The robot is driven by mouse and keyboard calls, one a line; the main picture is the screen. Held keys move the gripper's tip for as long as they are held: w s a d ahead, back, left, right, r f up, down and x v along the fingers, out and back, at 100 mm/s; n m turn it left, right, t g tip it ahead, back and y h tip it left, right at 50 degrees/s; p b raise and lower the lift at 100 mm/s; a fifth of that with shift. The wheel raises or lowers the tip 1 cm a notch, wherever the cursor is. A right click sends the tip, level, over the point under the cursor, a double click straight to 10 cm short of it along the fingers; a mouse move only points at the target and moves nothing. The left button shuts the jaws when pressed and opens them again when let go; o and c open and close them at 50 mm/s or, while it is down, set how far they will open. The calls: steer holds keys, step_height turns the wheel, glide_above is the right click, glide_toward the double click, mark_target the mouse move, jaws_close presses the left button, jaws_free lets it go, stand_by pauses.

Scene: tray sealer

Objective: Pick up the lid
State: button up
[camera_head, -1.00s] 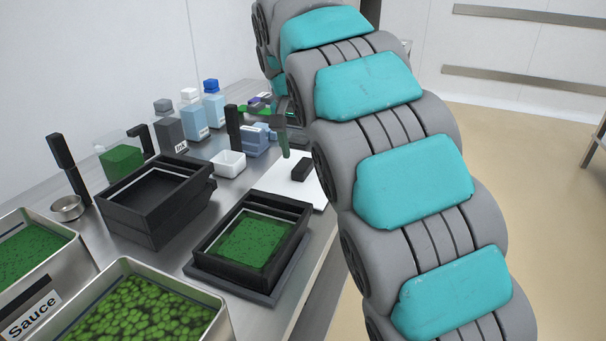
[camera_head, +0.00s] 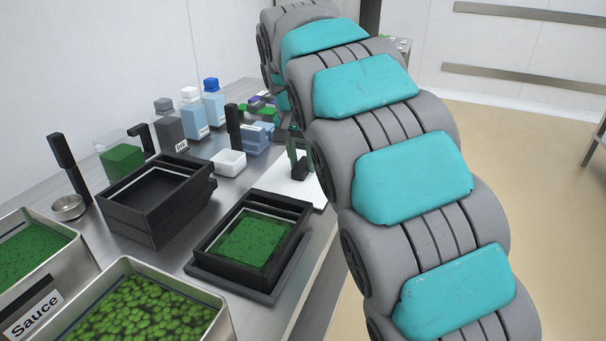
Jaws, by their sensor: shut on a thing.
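The lid appears to be the flat white plate (camera_head: 276,181) with a small black block as its handle, lying on the steel table near its right edge. My gripper (camera_head: 298,163) is down at the black block and shut on it. The fingers cover most of the block, so the exact grip is hard to see. I see no clear gap under the plate. In front of it, a black frame (camera_head: 282,261) holds a clear tray of green food (camera_head: 250,240).
An open black box (camera_head: 142,228) stands left of the tray. The floor at right is clear.

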jaws_close()
